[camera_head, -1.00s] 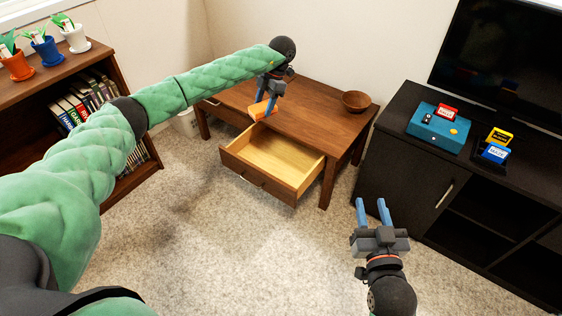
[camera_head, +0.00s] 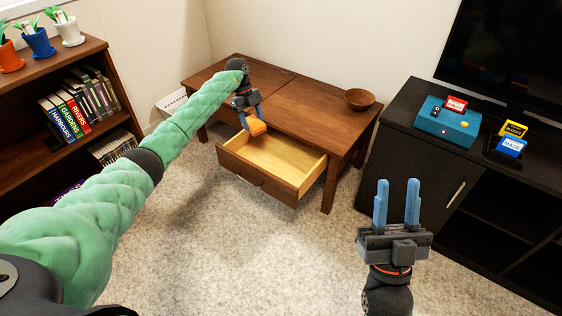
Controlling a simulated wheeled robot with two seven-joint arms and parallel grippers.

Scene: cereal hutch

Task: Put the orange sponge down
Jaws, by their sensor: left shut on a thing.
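The orange sponge (camera_head: 257,127) shows at the tips of my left gripper (camera_head: 251,120), which is shut on it. The sponge is over the left back part of the open drawer (camera_head: 300,180), close to the table's front edge. I cannot tell its exact height above the drawer floor. The drawer is pulled out of the brown wooden table (camera_head: 310,105) and its visible inside is bare. My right gripper (camera_head: 397,190) is open and empty, over the carpet in front of the black cabinet.
A wooden bowl (camera_head: 359,98) stands on the table's right end. The black cabinet (camera_head: 410,160) on the right bears a teal box (camera_head: 448,124) and small coloured cartridges. A bookshelf (camera_head: 75,70) with potted plants stands at left. The carpet between is clear.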

